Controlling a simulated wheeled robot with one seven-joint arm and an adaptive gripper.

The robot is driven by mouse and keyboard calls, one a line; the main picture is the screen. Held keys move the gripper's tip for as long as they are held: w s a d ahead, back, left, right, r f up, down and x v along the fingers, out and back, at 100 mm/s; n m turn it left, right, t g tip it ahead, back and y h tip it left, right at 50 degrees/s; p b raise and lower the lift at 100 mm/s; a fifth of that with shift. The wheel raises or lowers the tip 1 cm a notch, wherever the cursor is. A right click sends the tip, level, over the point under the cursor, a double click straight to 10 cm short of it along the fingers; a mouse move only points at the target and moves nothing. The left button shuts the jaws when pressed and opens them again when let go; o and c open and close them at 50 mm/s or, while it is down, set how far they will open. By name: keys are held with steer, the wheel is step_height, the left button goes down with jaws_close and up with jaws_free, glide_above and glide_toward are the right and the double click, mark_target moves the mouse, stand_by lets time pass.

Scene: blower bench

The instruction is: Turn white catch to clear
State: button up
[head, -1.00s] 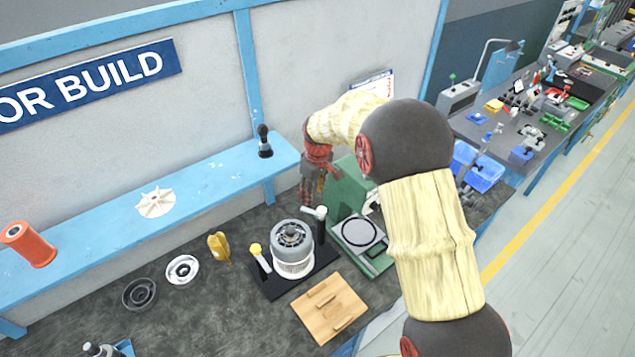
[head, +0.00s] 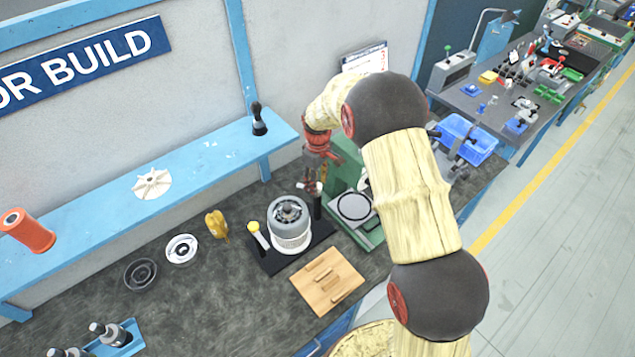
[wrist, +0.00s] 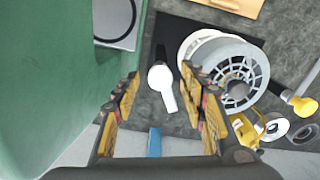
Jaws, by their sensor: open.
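The white catch (head: 319,187) sits on top of a black post (head: 317,206) at the right of the grey and white blower (head: 290,225), partly hidden by my fingers in the head view. In the wrist view the white catch (wrist: 164,86) shows as a round hub with a short lever pointing toward the bottom of the picture. My gripper (head: 313,178) is above the catch. In the wrist view the fingers of my gripper (wrist: 161,76) are apart, one on each side of the catch. Contact cannot be told.
A green machine (head: 345,160) stands close at the right of the post. A yellow-knobbed lever (head: 254,228) is left of the blower on the black base. A wooden board (head: 327,281) lies in front. A yellow part (head: 216,224) and two rings lie left. A blue shelf (head: 200,160) runs behind.

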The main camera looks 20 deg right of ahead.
steer(key=c, duration=0.3)
steer(key=c, duration=0.8)
